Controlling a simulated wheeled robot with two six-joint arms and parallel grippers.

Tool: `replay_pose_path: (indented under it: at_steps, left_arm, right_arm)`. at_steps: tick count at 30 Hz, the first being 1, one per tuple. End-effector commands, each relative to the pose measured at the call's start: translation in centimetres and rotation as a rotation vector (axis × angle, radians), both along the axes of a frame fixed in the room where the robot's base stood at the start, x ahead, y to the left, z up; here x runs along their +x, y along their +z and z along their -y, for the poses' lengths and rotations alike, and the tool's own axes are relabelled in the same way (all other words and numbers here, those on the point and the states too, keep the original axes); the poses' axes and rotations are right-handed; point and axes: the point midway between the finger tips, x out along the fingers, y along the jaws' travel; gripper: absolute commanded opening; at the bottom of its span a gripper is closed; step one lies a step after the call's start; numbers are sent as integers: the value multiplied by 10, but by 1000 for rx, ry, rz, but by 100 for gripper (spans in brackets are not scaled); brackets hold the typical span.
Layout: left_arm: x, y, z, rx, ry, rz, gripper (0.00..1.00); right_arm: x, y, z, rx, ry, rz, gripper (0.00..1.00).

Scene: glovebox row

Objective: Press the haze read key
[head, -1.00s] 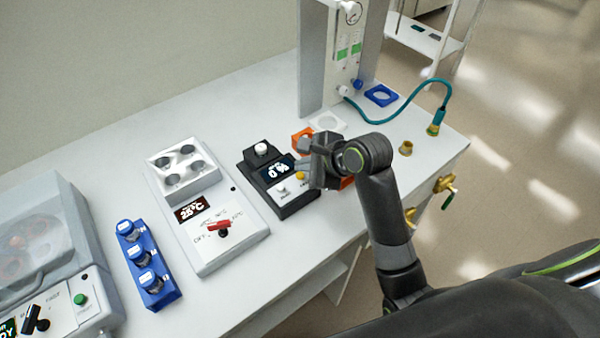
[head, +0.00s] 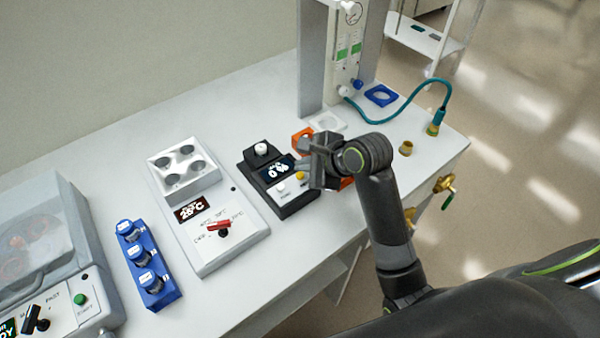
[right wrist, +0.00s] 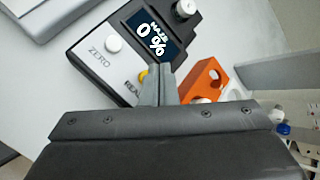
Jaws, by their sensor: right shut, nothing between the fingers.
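The haze meter (head: 281,203) is a dark box with a pale front panel on the bench; its screen (head: 277,170) reads 0 %. In the right wrist view the screen (right wrist: 155,38) reads HAZE 0 %. The yellow read key (head: 300,175) sits right of the white zero key (head: 281,188). In the right wrist view the read key (right wrist: 143,77) is partly hidden by the fingers. My right gripper (head: 301,165) is shut and empty, its tips beside or over the read key; I cannot tell whether they touch it. My left gripper is not in view.
An orange block (right wrist: 203,82) stands close right of the fingers. A white heater block (head: 235,245) with a red switch and a blue vial rack (head: 166,293) lie to the left. A column stand (head: 312,70) with a teal hose (head: 408,108) rises behind. Bare bench lies at back left.

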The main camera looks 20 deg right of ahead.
Motion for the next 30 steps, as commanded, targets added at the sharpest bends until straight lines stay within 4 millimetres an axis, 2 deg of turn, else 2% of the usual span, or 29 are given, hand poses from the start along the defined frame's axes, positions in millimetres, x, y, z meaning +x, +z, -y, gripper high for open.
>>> replay_pose_path:
  at_steps: [10, 30]
  left_arm:
    - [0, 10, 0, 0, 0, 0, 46]
    - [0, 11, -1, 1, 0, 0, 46]
  right_arm:
    - [-1, -6, 0, 1, 0, -4, 0]
    - [0, -11, 0, 0, 1, -1, 0]
